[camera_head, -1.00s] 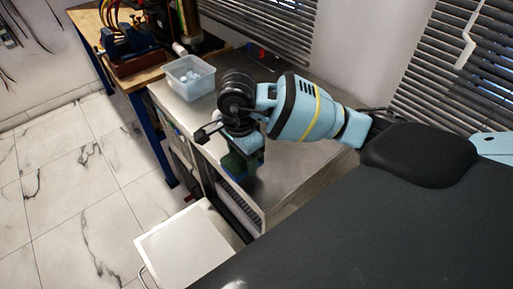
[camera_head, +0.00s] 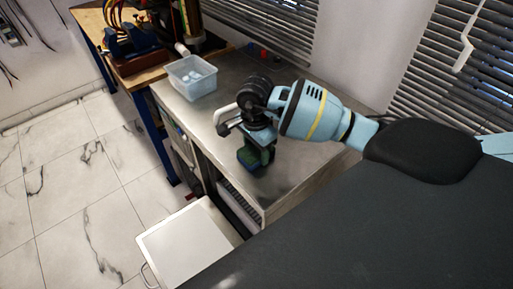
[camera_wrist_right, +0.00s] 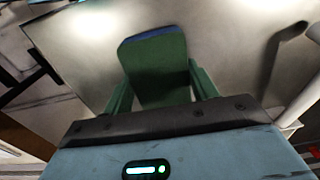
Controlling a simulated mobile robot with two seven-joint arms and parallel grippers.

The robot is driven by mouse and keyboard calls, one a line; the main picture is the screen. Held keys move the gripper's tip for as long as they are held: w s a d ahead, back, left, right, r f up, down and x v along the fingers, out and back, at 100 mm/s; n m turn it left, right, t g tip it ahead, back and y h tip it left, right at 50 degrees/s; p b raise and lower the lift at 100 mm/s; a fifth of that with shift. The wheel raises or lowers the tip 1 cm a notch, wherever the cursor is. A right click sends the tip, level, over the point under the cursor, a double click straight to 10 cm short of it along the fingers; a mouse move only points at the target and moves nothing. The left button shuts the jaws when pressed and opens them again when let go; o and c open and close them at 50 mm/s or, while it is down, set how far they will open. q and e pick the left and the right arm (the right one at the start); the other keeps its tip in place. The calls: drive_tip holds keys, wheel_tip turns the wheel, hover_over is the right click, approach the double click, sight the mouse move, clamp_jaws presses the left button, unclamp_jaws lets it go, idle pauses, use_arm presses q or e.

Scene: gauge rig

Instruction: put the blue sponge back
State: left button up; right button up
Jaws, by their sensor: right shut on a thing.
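The blue sponge (camera_wrist_right: 157,65) shows in the right wrist view as a block with a green broad face and a blue edge at its far end. My right gripper (camera_wrist_right: 160,88) is shut on it, with one green finger at each side. In the head view, my right gripper (camera_head: 255,157) points down over the front part of the grey metal worktop. The sponge is hard to tell from the dark green fingers there. I cannot tell whether it touches the worktop. My left gripper is not in view.
A clear plastic box (camera_head: 193,78) with small pale things stands at the worktop's back left. A pale bent handle (camera_head: 224,111) is close left of my right wrist. A white drawer or door (camera_head: 188,247) sticks out below. The worktop (camera_head: 300,160) right of the gripper is clear.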

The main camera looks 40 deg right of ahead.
sight(256, 150)
drive_tip(key=shift+f, duration=0.2)
drive_tip(key=o, duration=0.9)
drive_tip(key=shift+r, duration=0.15)
wheel_tip(256, 150, up, 12)
drive_tip(key=shift+s+a+r, duration=0.1)
drive_tip(key=shift+a, duration=0.05)
